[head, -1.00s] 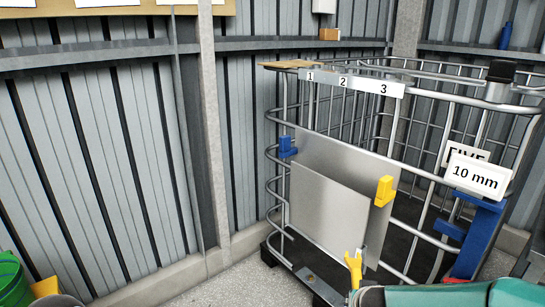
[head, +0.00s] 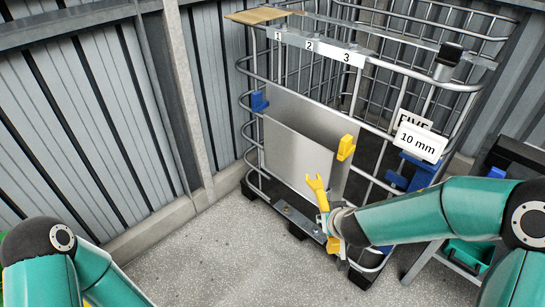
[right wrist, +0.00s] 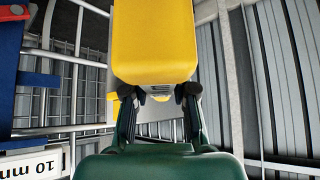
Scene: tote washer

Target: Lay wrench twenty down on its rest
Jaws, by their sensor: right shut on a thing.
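A yellow wrench with a forked open end (head: 316,186) stands roughly upright in front of the lower right part of the grey panels in the head view. My right gripper (head: 331,222) is shut on it below the fork. The wrench's thick yellow end (right wrist: 155,42) fills the upper middle of the right wrist view, with the dark fingertips (right wrist: 160,93) on either side beyond it. No number shows on the wrench, and I cannot tell which holder is its rest. My left arm shows at the lower left, but its gripper is out of view.
A wire cage (head: 385,85) bears plates numbered 1, 2 and 3 (head: 310,46). Grey panels (head: 290,150) lean on it beside a blue block (head: 259,100) and a yellow block (head: 346,147). Blue brackets (head: 412,174) hang below a "10 mm" sign (head: 419,144). The floor (head: 225,240) is clear.

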